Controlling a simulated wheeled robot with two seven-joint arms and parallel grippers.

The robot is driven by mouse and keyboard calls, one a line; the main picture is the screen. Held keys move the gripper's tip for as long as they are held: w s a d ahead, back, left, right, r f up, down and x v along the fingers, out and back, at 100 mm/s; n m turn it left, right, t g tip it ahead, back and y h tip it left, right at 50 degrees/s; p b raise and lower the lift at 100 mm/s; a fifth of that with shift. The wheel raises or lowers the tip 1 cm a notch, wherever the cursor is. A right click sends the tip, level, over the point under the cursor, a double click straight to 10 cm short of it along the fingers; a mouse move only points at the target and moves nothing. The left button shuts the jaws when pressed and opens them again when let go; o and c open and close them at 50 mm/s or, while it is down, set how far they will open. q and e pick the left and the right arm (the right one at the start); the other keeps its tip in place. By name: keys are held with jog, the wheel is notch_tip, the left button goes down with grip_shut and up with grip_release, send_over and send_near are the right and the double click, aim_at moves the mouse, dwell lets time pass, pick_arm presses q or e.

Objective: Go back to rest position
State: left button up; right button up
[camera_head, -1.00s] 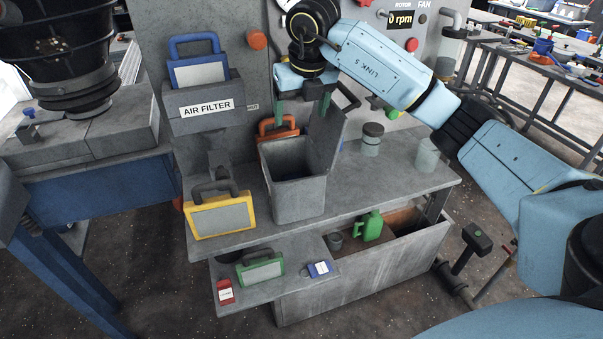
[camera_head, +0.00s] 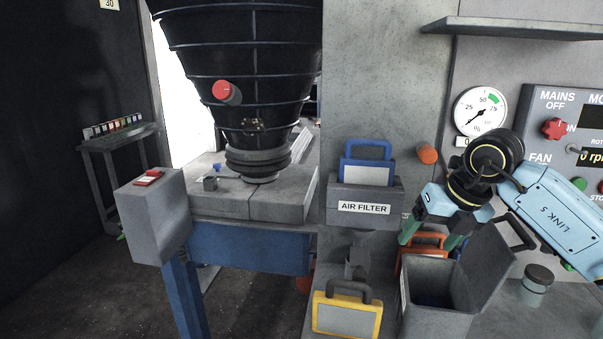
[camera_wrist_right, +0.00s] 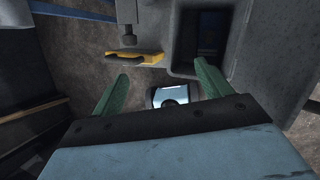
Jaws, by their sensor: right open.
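My right gripper (camera_head: 431,238) comes in from the right in the head view, with its green fingers pointing down above the orange-framed filter (camera_head: 424,246) and beside the open grey bin (camera_head: 436,317). In the right wrist view its two green fingers (camera_wrist_right: 166,90) are spread wide, with nothing held between them. The bin's dark opening (camera_wrist_right: 208,42) shows beyond the right finger, and a yellow-framed filter (camera_wrist_right: 134,58) lies beyond the left finger. My left gripper is not in view.
A blue-framed filter (camera_head: 367,165) sits in the AIR FILTER holder (camera_head: 364,206). The yellow-framed filter (camera_head: 345,312) stands on the bench. A large black ribbed hopper (camera_head: 240,80) stands at left over a blue-framed table (camera_head: 250,249). A control panel (camera_head: 565,130) is at right.

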jog(key=s+a+f+n+y, duration=0.2)
jog(key=a+y, duration=0.4)
jog(key=a, duration=0.6)
jog(key=s+a+r+m+t+y, duration=0.55)
jog(key=a+r+y, duration=0.3)
jog(key=y, duration=0.35)
jog(key=w+d+f+m+t+h, duration=0.1)
jog(key=d+f+m+t+h, duration=0.4)
jog(key=d+m+h, duration=0.5)
jog(key=w+d+f+m+t+h, duration=0.1)
jog(key=d+f+m+t+h, duration=0.2)
jog(key=f+m+t+h, duration=0.75)
jog(key=s+d+f+m+g+h, duration=0.1)
jog(key=s+d+f+m+g, duration=0.35)
jog(key=m+g, duration=0.4)
jog(key=s+a+f+g+y, duration=0.1)
jog(key=s+f+g, duration=0.55)
jog(key=s, duration=0.45)
jog(key=s+a+f+g+y, duration=0.1)
jog(key=s+f+g, duration=0.5)
jog(key=s+f, duration=0.3)
jog(key=s+f+g+b, duration=0.1)
jog(key=s+f+b, duration=0.2)
jog(key=f, duration=2.2)
jog(key=s+d+f+g+b, duration=0.1)
jog(key=s+d+f, duration=0.2)
jog(key=s+f, duration=1.3)
jog(key=shift+s+f+g+h+b, duration=0.2)
jog(key=shift+f+g+h+b, duration=0.15)
jog(key=shift+f, duration=0.25)
